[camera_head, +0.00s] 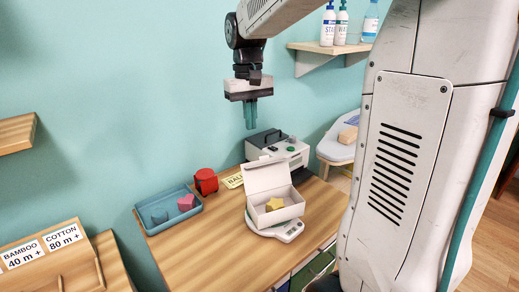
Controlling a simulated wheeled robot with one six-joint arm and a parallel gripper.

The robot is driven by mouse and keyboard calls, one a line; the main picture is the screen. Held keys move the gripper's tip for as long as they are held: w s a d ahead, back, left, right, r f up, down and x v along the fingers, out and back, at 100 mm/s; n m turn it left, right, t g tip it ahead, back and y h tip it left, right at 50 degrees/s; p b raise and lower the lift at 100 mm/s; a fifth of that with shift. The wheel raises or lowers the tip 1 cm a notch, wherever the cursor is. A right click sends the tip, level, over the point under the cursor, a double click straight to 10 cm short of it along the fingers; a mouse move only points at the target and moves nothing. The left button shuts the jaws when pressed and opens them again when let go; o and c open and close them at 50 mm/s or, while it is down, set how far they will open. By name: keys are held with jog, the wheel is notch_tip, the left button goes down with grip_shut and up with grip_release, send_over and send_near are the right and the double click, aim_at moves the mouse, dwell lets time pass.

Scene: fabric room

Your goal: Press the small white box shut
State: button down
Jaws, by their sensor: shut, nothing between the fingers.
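The small white box (266,222) stands on a round white scale (285,234) on the wooden table. Its lid (266,176) is raised and stands open at the back. A yellow star-like piece (274,204) sits inside the box. My gripper (250,118) has its teal fingers together, pointing down and empty. It hangs in the air above and behind the box, in front of the teal wall, apart from the lid.
A blue tray (158,226) with a pink piece (187,202) and a dark teal piece (159,215) lies on the left. A red container (206,181) and a grey-white machine (279,149) stand at the back. The table's front left is clear.

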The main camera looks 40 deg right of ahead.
jog(key=w+d+f+g, duration=0.1)
jog(key=w+d+f, duration=0.4)
jog(key=w+d, duration=0.25)
send_near(267, 173)
jog(key=shift+m, duration=0.4)
jog(key=shift+w+d+f, duration=0.2)
jog(key=shift+w+f, duration=0.5)
jog(key=shift+f, duration=0.25)
jog(key=shift+w+d+f, duration=0.15)
jog(key=shift+w+f, duration=0.5)
jog(key=shift+f, duration=0.3)
jog(key=shift+d, duration=0.1)
